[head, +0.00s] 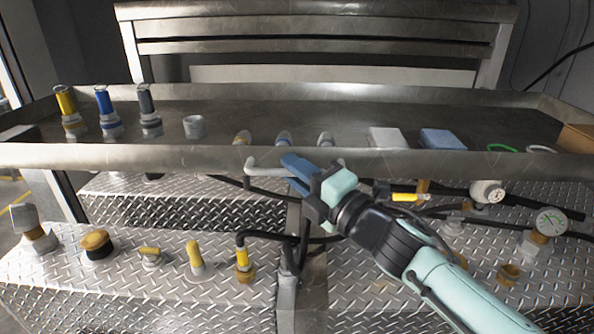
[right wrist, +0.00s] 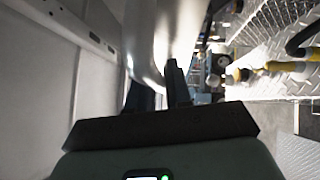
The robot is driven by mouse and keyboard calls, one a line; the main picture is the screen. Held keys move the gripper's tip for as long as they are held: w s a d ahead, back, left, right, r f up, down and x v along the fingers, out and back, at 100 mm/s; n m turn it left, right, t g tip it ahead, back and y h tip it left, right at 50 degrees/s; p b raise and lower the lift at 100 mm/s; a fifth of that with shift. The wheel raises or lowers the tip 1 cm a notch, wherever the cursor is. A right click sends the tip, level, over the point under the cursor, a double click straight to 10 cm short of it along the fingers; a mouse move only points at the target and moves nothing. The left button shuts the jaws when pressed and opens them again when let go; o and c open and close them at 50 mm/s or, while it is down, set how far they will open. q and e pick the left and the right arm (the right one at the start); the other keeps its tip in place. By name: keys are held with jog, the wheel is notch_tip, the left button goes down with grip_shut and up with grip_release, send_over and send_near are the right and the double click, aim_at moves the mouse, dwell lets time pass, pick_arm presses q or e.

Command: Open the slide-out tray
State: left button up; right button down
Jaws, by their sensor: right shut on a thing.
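The slide-out tray is a wide, shallow grey metal tray (head: 120,156) across the middle of the head view, above the diamond-plate surface. A pale bar handle (head: 262,168) is on its front wall. My right gripper (head: 297,168) reaches in from the lower right and is shut on this handle, its blue fingers around the bar. The right wrist view shows the dark fingers (right wrist: 158,92) at the pale curved handle (right wrist: 150,40). The gripped part of the handle is mostly hidden by the fingers. My left gripper is not in view.
The tray carries yellow, blue and grey-topped fittings at left (head: 103,112), a white block (head: 386,138), a blue block (head: 441,139) and a green ring (head: 502,148). Below it are diamond-plate surfaces (head: 130,290) with several valves, hoses and a gauge (head: 551,221). A metal frame (head: 315,30) stands behind.

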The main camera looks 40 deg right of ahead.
jog(key=c, duration=1.1)
grip_release()
jog(key=shift+c, duration=0.2)
jog(key=s+d+f+p, duration=0.1)
jog(key=s+p, duration=0.1)
jog(key=s, duration=1.1)
jog(key=shift+d+f, duration=0.15)
jog(key=shift+f, duration=0.25)
jog(key=shift+s, duration=0.1)
